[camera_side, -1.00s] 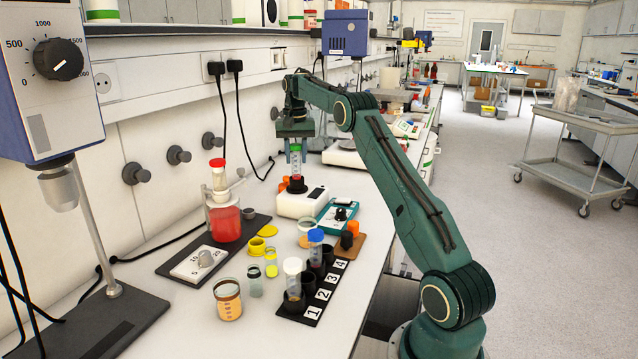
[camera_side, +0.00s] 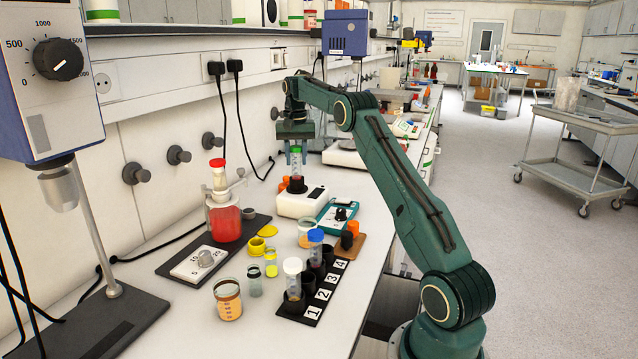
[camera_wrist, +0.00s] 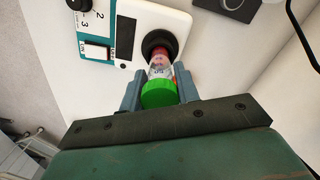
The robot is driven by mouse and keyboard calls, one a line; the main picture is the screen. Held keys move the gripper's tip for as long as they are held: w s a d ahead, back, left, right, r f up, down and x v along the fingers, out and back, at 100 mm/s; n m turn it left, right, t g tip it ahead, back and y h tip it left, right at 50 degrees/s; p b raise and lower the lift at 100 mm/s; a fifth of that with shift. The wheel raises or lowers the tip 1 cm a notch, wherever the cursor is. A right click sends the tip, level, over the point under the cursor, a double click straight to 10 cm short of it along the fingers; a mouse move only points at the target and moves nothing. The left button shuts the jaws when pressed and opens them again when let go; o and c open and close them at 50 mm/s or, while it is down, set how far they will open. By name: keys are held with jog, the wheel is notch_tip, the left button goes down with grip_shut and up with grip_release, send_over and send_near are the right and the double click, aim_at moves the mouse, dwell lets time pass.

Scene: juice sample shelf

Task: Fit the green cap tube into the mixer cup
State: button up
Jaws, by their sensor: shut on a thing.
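The green cap tube (camera_side: 296,163) is upright, with a clear body and red contents. My gripper (camera_side: 296,148) is shut on it near the green cap. The mixer cup (camera_side: 297,185) is a black holder on top of the white mixer (camera_side: 303,204). The tube's lower end is at the cup's mouth; how deep it sits inside is hard to tell. In the wrist view the green cap (camera_wrist: 159,94) is between my fingers, and the tube's red lower end meets the black mixer cup (camera_wrist: 160,42), which hides its tip.
A rack numbered 1 to 4 (camera_side: 313,312) holds a white-capped tube (camera_side: 292,275) and a blue-capped tube (camera_side: 315,245). A teal device (camera_side: 340,215) stands right of the mixer. A red-filled dispenser (camera_side: 225,220) stands to the left. A black cable hangs behind.

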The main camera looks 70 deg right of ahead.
jog(key=shift+f, duration=0.7)
dwell(0.3)
jog(key=o, duration=1.1)
jog(key=shift+r, duration=3.75)
